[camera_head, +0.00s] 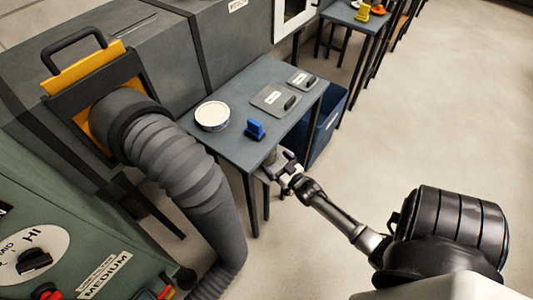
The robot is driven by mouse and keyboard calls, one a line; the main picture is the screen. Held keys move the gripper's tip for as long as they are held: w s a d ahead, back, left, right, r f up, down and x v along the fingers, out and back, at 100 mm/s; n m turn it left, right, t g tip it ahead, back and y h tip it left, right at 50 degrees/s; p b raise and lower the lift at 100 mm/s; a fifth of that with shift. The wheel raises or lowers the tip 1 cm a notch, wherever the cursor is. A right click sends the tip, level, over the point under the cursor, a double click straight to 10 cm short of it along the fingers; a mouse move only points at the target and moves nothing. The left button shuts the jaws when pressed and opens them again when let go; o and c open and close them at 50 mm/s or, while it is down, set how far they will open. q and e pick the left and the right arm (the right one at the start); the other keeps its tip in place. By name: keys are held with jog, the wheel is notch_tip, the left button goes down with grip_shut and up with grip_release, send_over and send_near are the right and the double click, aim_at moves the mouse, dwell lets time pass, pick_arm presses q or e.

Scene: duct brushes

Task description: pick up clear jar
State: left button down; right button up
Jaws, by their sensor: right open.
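A small greyish, see-through shape that looks like the clear jar (271,156) stands at the near right edge of the grey-blue table (229,139). My right gripper (276,166) is open at that edge, its fingers close around or beside the jar. The fingers partly cover the jar, and I cannot tell whether they touch it. My left gripper is not in view.
On the table are a white-topped round tub (212,115), a blue block-like item (255,130) and two grey plates with dark handles (275,99). A blue bin (328,128) stands beneath. A thick grey hose (183,173) runs left of the table.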

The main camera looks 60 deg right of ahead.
aim_at(273, 160)
jog(key=shift+f+b+x, duration=0.15)
jog(key=shift+b+x, duration=0.7)
jog(key=shift+x, duration=0.3)
jog(key=shift+f+b+x, duration=0.15)
jog(key=shift+b+x, duration=0.7)
jog(key=shift+x, duration=0.3)
jog(key=shift+w+d+r, duration=0.15)
jog(key=shift+w+d, duration=0.05)
jog(key=shift+w, duration=0.25)
jog(key=shift+s, duration=0.1)
jog(key=shift+c, duration=0.8)
jog(key=c, duration=0.7)
jog(key=shift+o, duration=0.2)
jog(key=shift+r, duration=0.1)
